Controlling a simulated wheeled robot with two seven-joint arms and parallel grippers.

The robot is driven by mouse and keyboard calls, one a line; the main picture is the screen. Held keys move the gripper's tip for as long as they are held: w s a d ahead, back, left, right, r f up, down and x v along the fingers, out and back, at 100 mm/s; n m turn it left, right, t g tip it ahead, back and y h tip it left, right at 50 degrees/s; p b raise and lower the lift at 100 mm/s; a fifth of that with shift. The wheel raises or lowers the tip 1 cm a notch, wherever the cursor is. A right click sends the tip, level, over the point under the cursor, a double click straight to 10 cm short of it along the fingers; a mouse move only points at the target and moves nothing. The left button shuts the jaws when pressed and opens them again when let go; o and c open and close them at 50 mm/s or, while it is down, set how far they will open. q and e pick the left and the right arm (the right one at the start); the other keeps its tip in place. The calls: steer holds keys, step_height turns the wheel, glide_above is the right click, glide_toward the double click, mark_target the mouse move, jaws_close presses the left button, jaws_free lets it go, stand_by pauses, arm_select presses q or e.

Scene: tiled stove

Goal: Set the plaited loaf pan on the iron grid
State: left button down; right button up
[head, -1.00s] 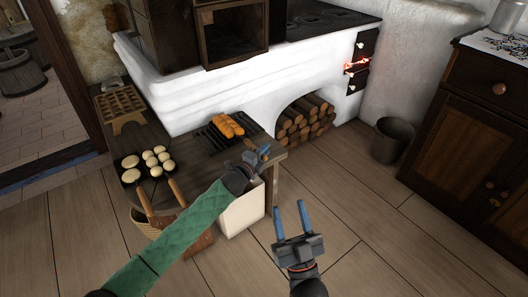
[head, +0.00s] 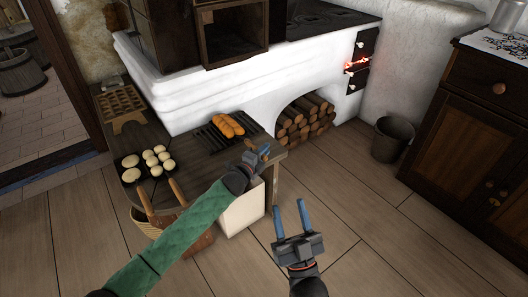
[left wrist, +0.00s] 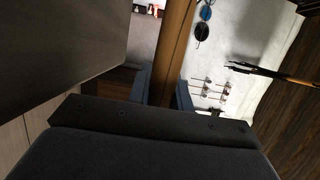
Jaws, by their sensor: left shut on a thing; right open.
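The plaited loaf (head: 229,126) is golden orange and shows over the right part of the dark iron grid (head: 211,139), on the wooden bench by the stove. Its pan is mostly hidden, and I cannot tell whether it touches the grid. My left gripper (head: 259,154) is at the bench's front right edge, just right of and nearer than the loaf. In the left wrist view its fingers (left wrist: 163,88) are shut on a brown wooden bar (left wrist: 174,45), which looks like the pan's handle. My right gripper (head: 289,208) is open and empty above the floor.
Pale rolls (head: 158,158) lie on dark pans at the bench's left, with wooden handles (head: 177,190) sticking out in front. A wooden mould (head: 120,105) stands behind. Firewood (head: 305,121) fills the stove's arch. A bucket (head: 391,139) stands right; the floor between is free.

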arm_select(q)
steer(key=c, duration=1.2)
jaws_free()
steer(key=shift+f, duration=0.1)
arm_select(e)
steer(key=shift+f, duration=0.1)
arm_select(q)
steer(key=shift+p+v, duration=0.4)
steer(key=shift+v, duration=3.5)
arm_select(e)
step_height(320, 180, down, 11)
steer(key=w+a+g+h, duration=0.1)
steer(key=w+g, duration=0.1)
steer(key=g, duration=0.1)
steer(key=shift+r+g, duration=0.2)
steer(key=shift+g, duration=0.2)
steer(key=shift+w+r, duration=0.1)
arm_select(q)
steer(key=s+d+p, duration=0.1)
steer(key=s, duration=0.1)
steer(key=s+d, duration=0.2)
steer(key=s, duration=0.1)
steer(key=s+d+p, duration=0.1)
steer(key=s+d, duration=0.1)
steer(key=shift+s+d+p, duration=0.15)
steer(key=shift+p, duration=0.15)
arm_select(e)
step_height(320, 180, up, 3)
steer(key=shift+f, duration=0.2)
